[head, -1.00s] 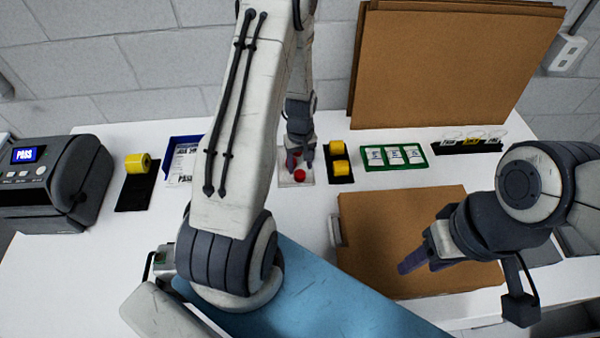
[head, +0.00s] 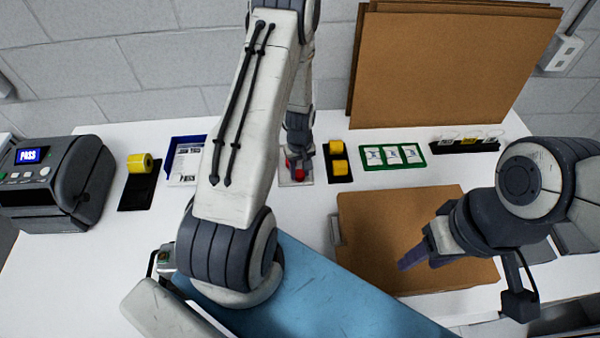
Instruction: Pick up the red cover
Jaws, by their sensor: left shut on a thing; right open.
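The small red cover (head: 298,175) shows at the fingertips of my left gripper (head: 299,166), over a small white tray (head: 284,182) near the back middle of the table. My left gripper points down and is shut on the red cover. The fingers hide part of the cover and the tray, and I cannot tell whether the cover is clear of the tray. My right gripper (head: 412,260) is open and empty above the brown cardboard sheet on the right.
Black holders with yellow rolls (head: 340,170), a green tray with white cards (head: 394,157) and a blue bin (head: 187,160) line the table's back. A label printer (head: 50,185) stands left. Cardboard (head: 450,65) leans behind. The white table is bare at left front.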

